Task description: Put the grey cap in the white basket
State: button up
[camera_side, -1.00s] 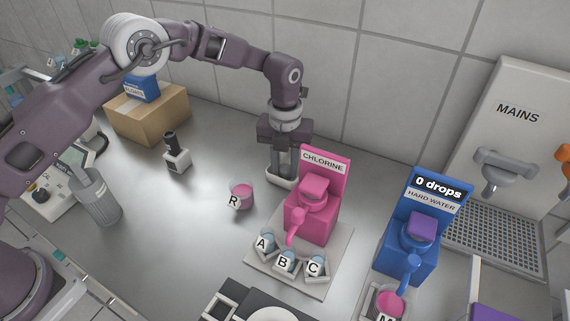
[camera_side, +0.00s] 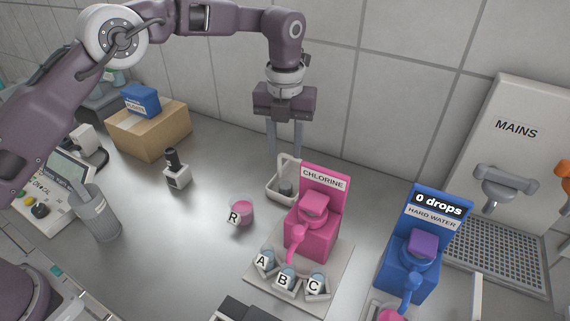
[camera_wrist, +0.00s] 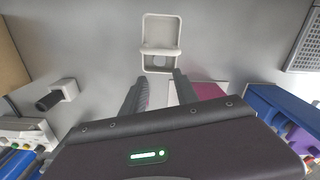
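The white basket (camera_side: 272,190) stands on the bench behind the pink chlorine dispenser. It also shows in the wrist view (camera_wrist: 161,30), with its handle across the middle. A small grey piece, which looks like the grey cap (camera_side: 286,187), sits inside the basket on its floor. In the wrist view the cap (camera_wrist: 159,61) shows faintly as a round grey shape near the handle. My gripper (camera_side: 285,154) is above the basket, pointing down. Its two fingers are apart with nothing between them, as the wrist view (camera_wrist: 159,79) also shows.
The pink chlorine dispenser (camera_side: 312,222) stands close in front of the basket. The R beaker (camera_side: 242,211) is to the left, the blue hard water dispenser (camera_side: 408,262) to the right. A cardboard box (camera_side: 150,130) is at the back left. The tiled wall is close behind.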

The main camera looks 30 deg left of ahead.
jog(key=shift+r, duration=0.55)
jog(key=s+a+r+n+t, duration=0.1)
jog(key=s+a+r+n, duration=0.4)
jog(key=s+r+n, duration=0.25)
jog(key=s+a+r+n+t, duration=0.2)
jog(key=s+a+r+n, duration=0.2)
jog(key=s+r+n, duration=0.4)
jog(key=s+a+f+n+t, duration=0.1)
jog(key=s+a+n, duration=0.2)
jog(key=s+n, duration=0.5)
jog(key=s+a+f+n+t, duration=0.1)
jog(key=s+a+n, duration=0.2)
jog(key=s+n, duration=0.6)
jog(key=shift+s+a+f+t, duration=0.2)
jog(key=shift+s+f+t, duration=0.1)
jog(key=shift+s, duration=0.9)
